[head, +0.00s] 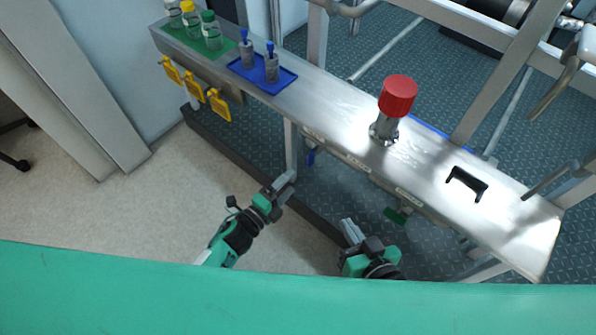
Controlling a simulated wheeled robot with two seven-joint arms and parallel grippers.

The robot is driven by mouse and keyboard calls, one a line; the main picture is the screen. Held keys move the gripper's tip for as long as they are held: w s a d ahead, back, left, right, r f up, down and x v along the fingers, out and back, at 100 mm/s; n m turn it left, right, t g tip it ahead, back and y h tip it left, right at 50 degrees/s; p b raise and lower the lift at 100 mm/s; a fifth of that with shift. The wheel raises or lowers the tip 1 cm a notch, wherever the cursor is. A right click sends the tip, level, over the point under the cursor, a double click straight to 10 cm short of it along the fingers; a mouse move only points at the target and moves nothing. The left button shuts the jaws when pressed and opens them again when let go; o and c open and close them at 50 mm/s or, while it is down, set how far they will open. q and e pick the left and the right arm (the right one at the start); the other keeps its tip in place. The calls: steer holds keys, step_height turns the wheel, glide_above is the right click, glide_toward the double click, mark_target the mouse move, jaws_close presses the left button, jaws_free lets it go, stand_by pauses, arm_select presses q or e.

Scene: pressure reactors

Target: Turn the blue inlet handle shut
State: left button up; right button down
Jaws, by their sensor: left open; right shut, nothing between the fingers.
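A small blue handle (311,157) hangs below the front edge of the metal bench, in the middle of the head view. It is mostly hidden under the bench, so how far it is turned cannot be told. My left gripper (286,181) is open and empty, below and left of the blue handle and apart from it, close to a bench leg. My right gripper (349,229) is shut and empty, lower in the view and to the right of the blue handle.
A green handle (397,216) sits under the bench, right of my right gripper. On the metal bench (335,105) stand a red-capped valve (398,95), a black bracket (467,183), a blue tray (284,84) and a green tray (222,48) with bottles. Yellow handles (195,87) hang at left.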

arm_select(q)
steer(key=shift+v, duration=1.1)
